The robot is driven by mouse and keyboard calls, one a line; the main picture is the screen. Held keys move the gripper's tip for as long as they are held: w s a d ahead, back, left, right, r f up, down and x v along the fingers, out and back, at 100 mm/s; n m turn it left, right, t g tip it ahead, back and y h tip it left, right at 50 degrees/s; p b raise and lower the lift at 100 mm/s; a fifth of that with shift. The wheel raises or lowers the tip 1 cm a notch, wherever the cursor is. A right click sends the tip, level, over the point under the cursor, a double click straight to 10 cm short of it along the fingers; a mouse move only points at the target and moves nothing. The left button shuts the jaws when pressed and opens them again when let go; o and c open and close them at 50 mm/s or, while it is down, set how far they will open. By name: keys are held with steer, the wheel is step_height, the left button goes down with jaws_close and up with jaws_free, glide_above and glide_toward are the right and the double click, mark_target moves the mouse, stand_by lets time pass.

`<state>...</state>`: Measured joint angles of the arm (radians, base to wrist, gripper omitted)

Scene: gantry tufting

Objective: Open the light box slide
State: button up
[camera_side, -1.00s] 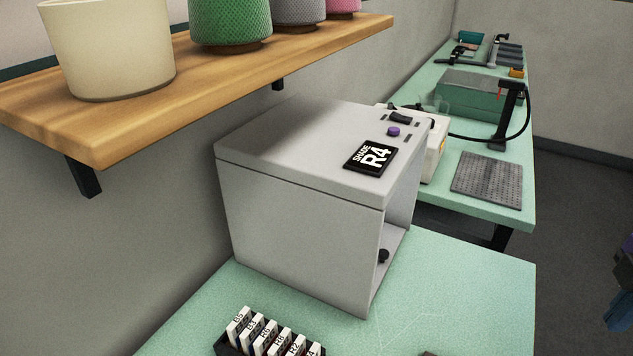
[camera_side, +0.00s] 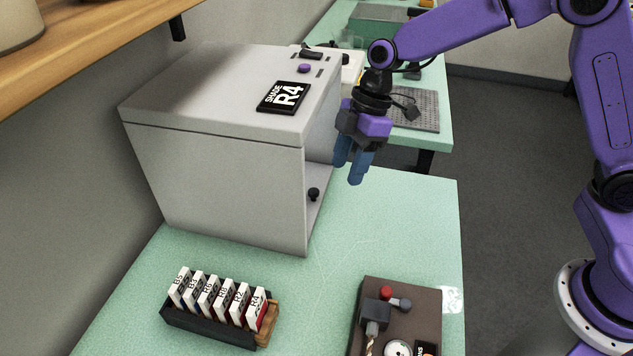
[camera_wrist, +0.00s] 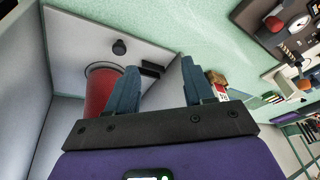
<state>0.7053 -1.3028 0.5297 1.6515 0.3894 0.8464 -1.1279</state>
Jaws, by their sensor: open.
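The light box (camera_side: 215,180) is a grey box with an open right-hand side, standing on the green table. A "SHADE R4" label and a purple button are on its top. A black knob (camera_side: 313,194) stands on the light slide panel (camera_side: 318,212) at the box floor; the wrist view shows the knob (camera_wrist: 119,47) and panel (camera_wrist: 75,35) too. My gripper (camera_side: 347,172) is open and empty, just outside the opening, above and right of the knob and apart from it. In the wrist view my gripper's blue fingers (camera_wrist: 160,82) point towards the panel. A red round object (camera_wrist: 100,92) is partly hidden by a finger.
A black rack (camera_side: 205,325) of labelled shade cards stands in front of the box. A brown panel (camera_side: 375,300) with a red-knobbed lever lies at front right. The table between is clear. A wooden shelf (camera_side: 90,40) overhangs at upper left.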

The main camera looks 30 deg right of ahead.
steer(key=n, duration=0.1)
glide_toward(314, 191)
steer(key=shift+y, duration=0.3)
steer(key=shift+d+x, duration=0.15)
steer(key=shift+x, duration=1.85)
steer(key=shift+d+x, duration=0.1)
steer(key=shift+x, duration=1.9)
steer(key=shift+f, duration=0.1)
jaws_close()
